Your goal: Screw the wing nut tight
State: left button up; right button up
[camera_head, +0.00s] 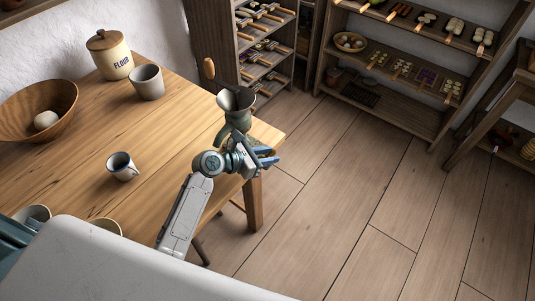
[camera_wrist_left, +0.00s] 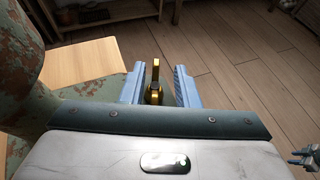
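A worn green metal grinder (camera_head: 237,115) with a wide hopper stands at the table's right edge. Its green, rust-spotted body also fills the left of the left wrist view (camera_wrist_left: 80,112). A brass wing nut (camera_wrist_left: 155,75) stands upright between the blue fingers of my left gripper (camera_wrist_left: 157,87). These fingers are apart, with a gap on each side of the nut. In the head view my left gripper (camera_head: 267,157) is beside the grinder's lower part, and the nut is hidden there. My right gripper (camera_wrist_left: 300,160) shows small at the right edge of the wrist view; its opening is unclear.
The wooden table (camera_head: 165,125) holds a bowl (camera_head: 60,103), a flour jar (camera_head: 110,55), a grey cup (camera_head: 147,82) and a mug (camera_head: 122,166). Shelves (camera_head: 400,70) stand at the back. The floor (camera_head: 340,180) right of the table is clear.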

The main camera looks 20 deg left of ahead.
pick_arm(q)
notch_tip(320, 180, up, 3)
jog(key=s+d+r+b, duration=0.1)
jog(key=s+d, duration=0.3)
jog(key=s, duration=1.1)
jog(key=shift+s+d+r, duration=0.2)
jog(key=shift+r, duration=0.3)
